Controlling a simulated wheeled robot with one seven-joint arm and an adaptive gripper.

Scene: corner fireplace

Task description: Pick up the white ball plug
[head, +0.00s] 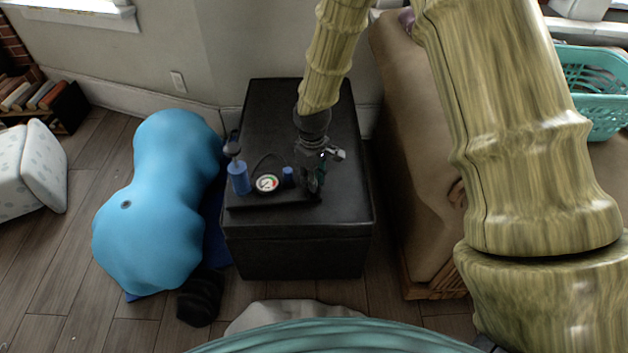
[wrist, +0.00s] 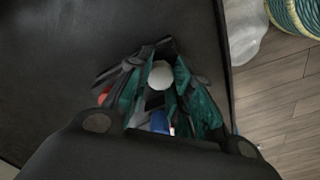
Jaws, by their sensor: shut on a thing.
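The white ball plug (wrist: 161,75) shows in the wrist view as a pale round thing between the teal-and-black fingers of my gripper (wrist: 158,82). My gripper is shut on it. In the head view my gripper (head: 316,186) points down just above the right part of a dark pump base on the black ottoman (head: 300,245). The plug cannot be made out there, as the fingers hide it. I cannot tell whether it still touches the surface beneath.
A blue pump cylinder (head: 239,177), a round gauge (head: 267,183) and a small blue cap (head: 288,176) sit left of my gripper. A sagging blue ball (head: 158,190) lies left of the ottoman. A tan sofa (head: 405,150) and teal basket (head: 592,95) stand right.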

